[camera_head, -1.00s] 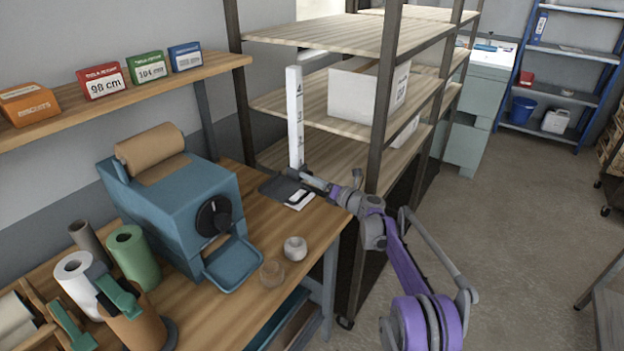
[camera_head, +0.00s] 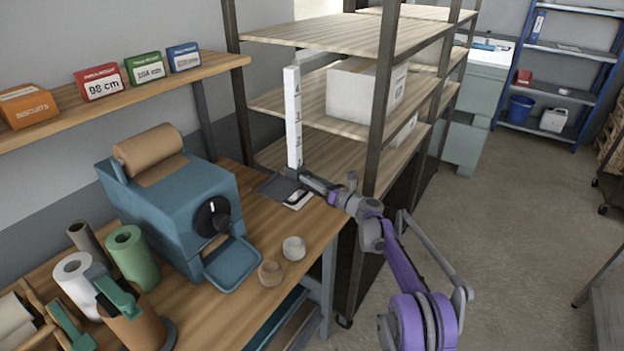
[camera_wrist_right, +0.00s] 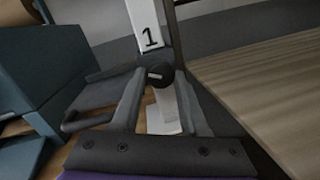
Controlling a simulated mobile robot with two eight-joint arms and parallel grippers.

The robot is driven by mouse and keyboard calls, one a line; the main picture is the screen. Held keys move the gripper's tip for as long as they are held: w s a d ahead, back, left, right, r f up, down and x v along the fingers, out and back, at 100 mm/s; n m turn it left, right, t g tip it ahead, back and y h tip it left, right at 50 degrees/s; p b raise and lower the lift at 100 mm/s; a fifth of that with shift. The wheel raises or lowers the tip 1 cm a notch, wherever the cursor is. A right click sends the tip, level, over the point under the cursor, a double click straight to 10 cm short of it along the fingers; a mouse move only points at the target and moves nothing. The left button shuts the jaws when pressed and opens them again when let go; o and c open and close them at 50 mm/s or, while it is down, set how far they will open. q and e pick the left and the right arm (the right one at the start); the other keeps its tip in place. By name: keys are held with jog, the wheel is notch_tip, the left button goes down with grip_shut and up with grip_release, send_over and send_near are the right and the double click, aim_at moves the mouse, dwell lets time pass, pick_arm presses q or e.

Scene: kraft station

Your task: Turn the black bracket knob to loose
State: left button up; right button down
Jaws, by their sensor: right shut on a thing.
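The black bracket knob (camera_wrist_right: 160,74) is at the foot of the white numbered post, just below the numeral 1 in the right wrist view. A short pale mark runs roughly level across its face. My right gripper (camera_wrist_right: 161,82) is shut on the knob, one finger on each side. In the head view, my right gripper (camera_head: 294,175) is at the base of the white post (camera_head: 293,118) and hides the knob. The dark bracket plate (camera_head: 272,186) lies on the bench beside it. My left gripper is not in view.
A blue dispenser (camera_head: 180,205) with its own dark dial (camera_head: 212,217) stands left on the wooden bench (camera_head: 310,236). Two small roll-like pieces lie in front, one pale (camera_head: 293,248) and one brown (camera_head: 270,273). A wooden-shelved rack (camera_head: 270,105) stands close behind the post.

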jog(key=shift+n, duration=1)
jog(key=shift+c, duration=2.1)
grip_release()
jog(key=b+v, duration=0.2)
jog(key=v, duration=0.8)
jog(key=shift+s+d, duration=0.2)
jog(key=shift+d, duration=0.15)
jog(key=shift+f, duration=0.1)
